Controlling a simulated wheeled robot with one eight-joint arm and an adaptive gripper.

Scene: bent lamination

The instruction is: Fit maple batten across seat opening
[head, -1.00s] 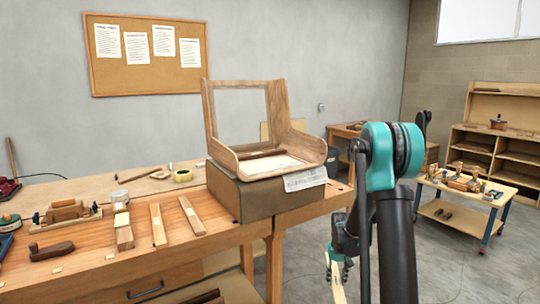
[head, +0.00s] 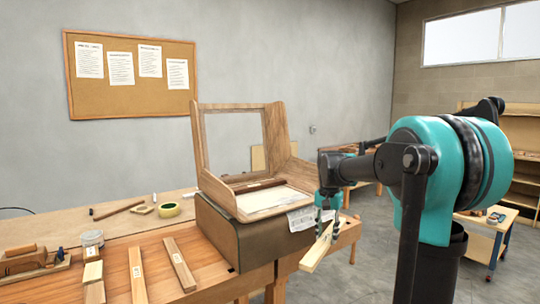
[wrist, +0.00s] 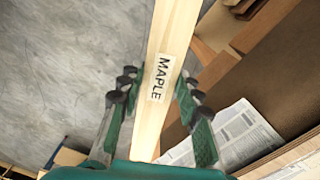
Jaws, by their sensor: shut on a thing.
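The maple batten (head: 317,252) is a pale wooden strip held in my gripper (head: 325,207), in front of the chair frame's right corner. In the wrist view the batten (wrist: 173,40) runs lengthwise between the fingers of my gripper (wrist: 155,95), and its label reads MAPLE. The gripper is shut on it. The bent-wood chair frame (head: 197,150) stands on a brown block (head: 262,242), with its seat opening (head: 270,200) facing up. A dark strip (head: 258,186) lies across the rear of the opening. The batten is apart from the frame.
Two labelled wooden strips lie on the bench (head: 215,265) at left: one (head: 138,275) and another (head: 180,265). A printed sheet (head: 300,218) hangs at the block's right corner. Tape (head: 169,210) and a hand plane (head: 30,262) lie farther left.

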